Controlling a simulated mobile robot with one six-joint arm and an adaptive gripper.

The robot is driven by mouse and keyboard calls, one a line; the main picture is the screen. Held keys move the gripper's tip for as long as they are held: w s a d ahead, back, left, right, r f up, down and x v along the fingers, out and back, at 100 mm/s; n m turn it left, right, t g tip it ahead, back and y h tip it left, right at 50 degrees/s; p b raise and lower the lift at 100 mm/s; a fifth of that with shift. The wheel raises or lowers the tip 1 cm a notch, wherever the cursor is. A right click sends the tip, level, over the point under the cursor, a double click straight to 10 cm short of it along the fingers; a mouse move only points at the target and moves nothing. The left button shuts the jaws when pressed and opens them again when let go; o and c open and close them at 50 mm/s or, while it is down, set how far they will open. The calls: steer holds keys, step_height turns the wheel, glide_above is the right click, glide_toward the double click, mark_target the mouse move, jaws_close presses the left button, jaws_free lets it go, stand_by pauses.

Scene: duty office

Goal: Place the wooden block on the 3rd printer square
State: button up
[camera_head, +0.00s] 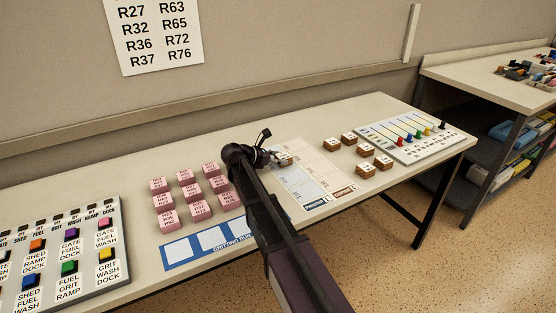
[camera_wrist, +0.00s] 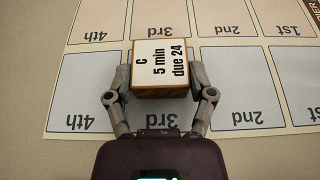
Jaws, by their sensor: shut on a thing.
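The wooden block (camera_wrist: 160,66), with a white label reading "C 5 min due 24", is between the fingers of my gripper (camera_wrist: 160,82) in the wrist view. In the head view the block (camera_head: 284,158) shows at the far end of my arm, partly hidden by the gripper (camera_head: 272,157). The bluish printer row lies below; its 3rd square (camera_wrist: 165,115) is partly covered by the block, which overlaps the square's far edge near the cream row. Whether the block touches the sheet cannot be told.
Several other wooden blocks (camera_head: 365,150) stand right of the cream copier column (camera_head: 318,155). Pink blocks (camera_head: 186,176) and a blue-edged strip (camera_head: 180,250) lie to the left. A board with coloured pegs (camera_head: 400,125) is at the right, a button panel (camera_head: 60,255) at far left.

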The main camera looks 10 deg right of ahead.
steer(key=shift+f, duration=0.2)
steer(key=o, duration=1.1)
steer(key=shift+r, duration=0.1)
steer(key=shift+r, duration=0.1)
steer(key=shift+r, duration=0.15)
steer(key=p+v, duration=0.4)
steer(key=v, duration=0.6)
steer(key=shift+a+r, duration=0.15)
steer(key=shift+a, duration=0.1)
steer(key=shift+s+a+r+p, duration=0.2)
steer(key=shift+s+a+p, duration=0.1)
steer(key=shift+a, duration=0.3)
